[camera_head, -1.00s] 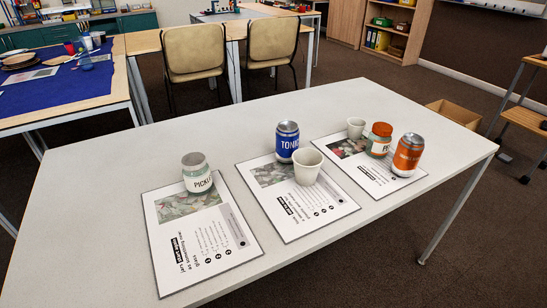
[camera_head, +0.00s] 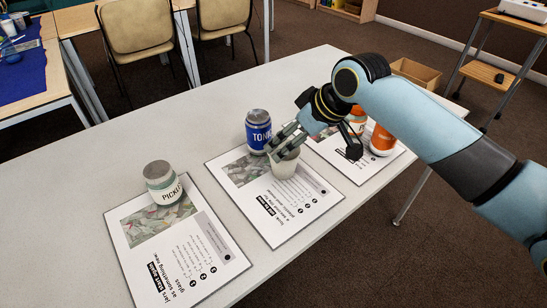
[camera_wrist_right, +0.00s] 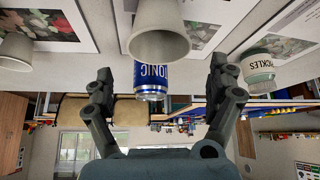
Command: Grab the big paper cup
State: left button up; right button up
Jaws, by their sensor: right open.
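The big paper cup (camera_head: 285,166) is white and stands upright on the middle sheet (camera_head: 300,228), in front of the blue tonic can (camera_head: 258,128). My right gripper (camera_head: 317,150) is open above the table; one finger overlaps the cup's upper part in the head view. In the wrist view the cup (camera_wrist_right: 159,32) shows upside down, ahead of the open fingers of my right gripper (camera_wrist_right: 160,76), with nothing between them. I cannot tell whether a finger touches the cup. A smaller white cup (camera_wrist_right: 14,52) shows in the wrist view; my arm hides it in the head view. My left gripper is not in view.
A pickle jar (camera_head: 163,184) stands on the left sheet (camera_head: 200,275). An orange can (camera_head: 382,138) and an orange-labelled jar (camera_head: 357,119), partly behind my arm, stand on the right sheet. The white table (camera_head: 120,150) is bare at the left and back.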

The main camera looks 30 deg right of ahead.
jog(key=x, duration=0.4)
jog(key=shift+s+f+b, duration=0.1)
jog(key=shift+s+b, duration=0.05)
jog(key=shift+b, duration=0.15)
jog(key=x, duration=0.5)
jog(key=shift+s+d+f+b, duration=0.1)
jog(key=shift+f+b, duration=0.3)
jog(key=shift+f, duration=0.05)
jog(key=c, duration=0.6)
